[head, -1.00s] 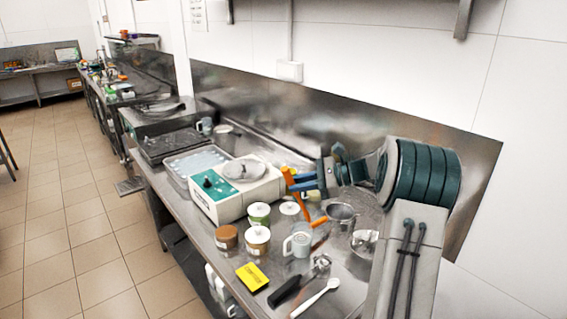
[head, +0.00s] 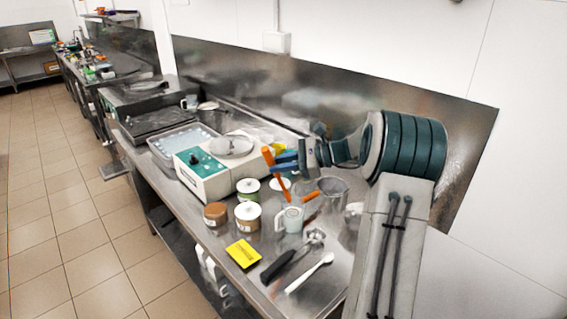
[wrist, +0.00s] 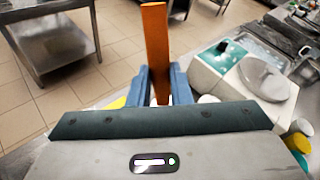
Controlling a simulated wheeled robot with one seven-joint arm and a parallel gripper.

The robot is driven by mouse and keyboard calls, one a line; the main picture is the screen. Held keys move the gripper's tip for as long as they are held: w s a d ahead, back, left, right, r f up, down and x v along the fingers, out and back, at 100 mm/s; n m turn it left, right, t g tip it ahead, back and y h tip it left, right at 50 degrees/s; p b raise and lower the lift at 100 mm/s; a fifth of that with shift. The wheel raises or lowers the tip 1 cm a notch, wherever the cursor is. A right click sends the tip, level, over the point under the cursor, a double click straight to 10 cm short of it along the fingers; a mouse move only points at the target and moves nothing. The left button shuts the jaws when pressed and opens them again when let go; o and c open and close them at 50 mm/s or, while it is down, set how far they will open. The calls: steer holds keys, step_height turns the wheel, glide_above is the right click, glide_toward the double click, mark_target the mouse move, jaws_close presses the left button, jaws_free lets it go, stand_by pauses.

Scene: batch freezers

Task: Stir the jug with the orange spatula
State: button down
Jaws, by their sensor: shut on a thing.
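My gripper (head: 286,162) has blue fingers and is shut on the orange spatula (head: 268,155). In the wrist view its fingers (wrist: 160,88) clasp the spatula's handle (wrist: 154,45), which rises between them. In the head view the spatula slants down and right to the pale jug with a side handle (head: 291,220). Its lower end meets the jug's rim region; I cannot tell whether it is inside the jug or behind it. The jug stands upright on the steel bench (head: 225,262).
A white and green machine (head: 204,180) stands left of the jug. Lidded tubs (head: 248,217), a metal pot (head: 333,190), a yellow block (head: 243,254), a black-handled tool (head: 280,265) and a white spoon (head: 309,273) crowd the bench. The steel backsplash (head: 420,110) rises behind.

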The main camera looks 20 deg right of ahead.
step_height(320, 180, down, 8)
steer(key=d+b, duration=0.2)
steer(key=shift+w+b, duration=0.4)
steer(key=shift+r, duration=0.15)
stand_by(0.5)
